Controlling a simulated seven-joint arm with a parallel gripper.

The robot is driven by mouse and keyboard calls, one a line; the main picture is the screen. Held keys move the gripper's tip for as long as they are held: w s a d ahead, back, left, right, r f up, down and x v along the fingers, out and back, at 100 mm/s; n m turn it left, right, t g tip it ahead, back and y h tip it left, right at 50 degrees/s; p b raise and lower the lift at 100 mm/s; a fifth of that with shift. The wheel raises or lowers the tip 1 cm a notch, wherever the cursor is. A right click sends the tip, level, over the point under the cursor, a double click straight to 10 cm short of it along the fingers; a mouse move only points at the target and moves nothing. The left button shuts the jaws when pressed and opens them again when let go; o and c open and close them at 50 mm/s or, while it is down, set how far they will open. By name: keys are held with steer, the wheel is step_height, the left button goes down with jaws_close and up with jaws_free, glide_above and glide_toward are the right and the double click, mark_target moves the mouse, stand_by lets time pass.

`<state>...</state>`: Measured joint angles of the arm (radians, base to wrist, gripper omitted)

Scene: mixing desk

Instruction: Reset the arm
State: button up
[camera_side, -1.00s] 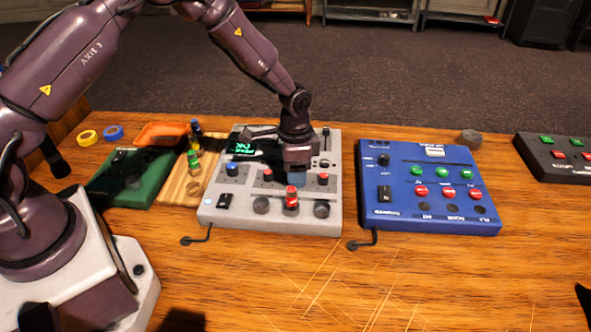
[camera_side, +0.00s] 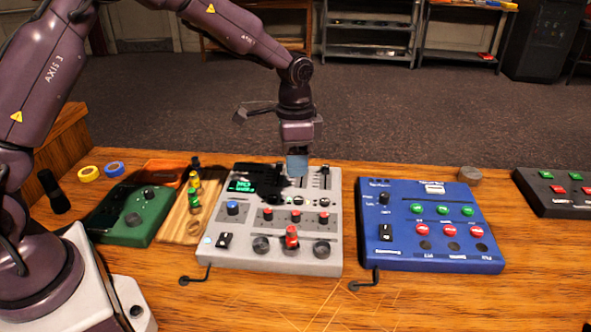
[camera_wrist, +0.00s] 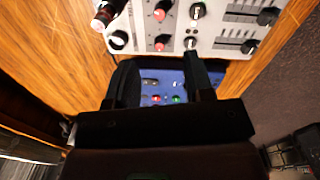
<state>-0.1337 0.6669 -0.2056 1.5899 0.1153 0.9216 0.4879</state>
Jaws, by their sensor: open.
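My gripper (camera_side: 297,165) hangs above the back part of the grey mixing console (camera_side: 218,252) in the side view, fingers pointing down. In the wrist view my gripper (camera_wrist: 160,72) shows two dark fingers set apart with nothing between them. The grey console also shows in the wrist view (camera_wrist: 220,42), with knobs and sliders.
A green box (camera_side: 150,222) and a wooden board (camera_side: 182,232) with small coloured pieces lie left of the console. An orange tray (camera_side: 165,172) and two tape rolls sit behind. A black button box (camera_side: 560,205) is far right.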

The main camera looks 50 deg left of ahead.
stand_by(0.3)
steer(key=s+r+n+t, duration=0.3)
steer(key=s+r, duration=0.6)
steer(key=s, duration=0.3)
steer(key=s+a+r+n+t, duration=0.1)
steer(key=s+r+n+t, duration=0.1)
steer(key=s+r, duration=0.6)
steer(key=s+n, duration=0.1)
steer(key=s, duration=0.4)
steer(key=shift+s+r+n+t, duration=0.3)
steer(key=shift+r+n+t, duration=0.1)
steer(key=shift+a, duration=0.1)
steer(key=shift+c, duration=0.5)
